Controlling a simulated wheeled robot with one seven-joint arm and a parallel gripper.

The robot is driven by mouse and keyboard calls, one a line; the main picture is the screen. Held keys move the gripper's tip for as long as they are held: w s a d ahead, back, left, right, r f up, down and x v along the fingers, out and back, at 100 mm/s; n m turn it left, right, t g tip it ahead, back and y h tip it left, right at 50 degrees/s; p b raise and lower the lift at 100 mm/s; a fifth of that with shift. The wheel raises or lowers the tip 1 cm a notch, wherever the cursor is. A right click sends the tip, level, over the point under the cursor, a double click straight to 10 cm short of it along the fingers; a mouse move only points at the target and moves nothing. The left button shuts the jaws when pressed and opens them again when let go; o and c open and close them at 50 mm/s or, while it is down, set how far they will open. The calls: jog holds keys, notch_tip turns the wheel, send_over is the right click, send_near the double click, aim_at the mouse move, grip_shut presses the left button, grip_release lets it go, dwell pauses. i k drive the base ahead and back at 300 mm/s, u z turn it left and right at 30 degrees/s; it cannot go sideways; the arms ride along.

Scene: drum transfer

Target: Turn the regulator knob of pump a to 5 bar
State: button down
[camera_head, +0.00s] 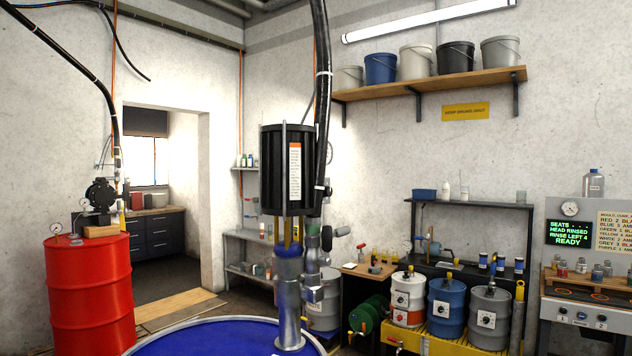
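A tall pump with a black cylinder body (272,170) and a metal lower tube (288,312) stands upright on a blue drum (215,338) in the front middle. Grey fittings (313,262) sit along its right side. A smaller black pump (101,194) sits on top of a red drum (88,290) at the left, with small round gauges (57,228) by it. I see no label that tells which one is pump a. I cannot make out a regulator knob or any bar reading at this size. My gripper is not in view.
Black hoses (322,60) hang down to both pumps. At the right stand several small drums on a yellow stand (440,343), a small table (368,270) and a console with a green-lettered screen (570,233). A doorway (160,200) opens behind the red drum.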

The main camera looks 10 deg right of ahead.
aim_at(328, 191)
jog(key=z, duration=1.7)
jog(key=i, duration=1.65)
jog(key=u, duration=4.2)
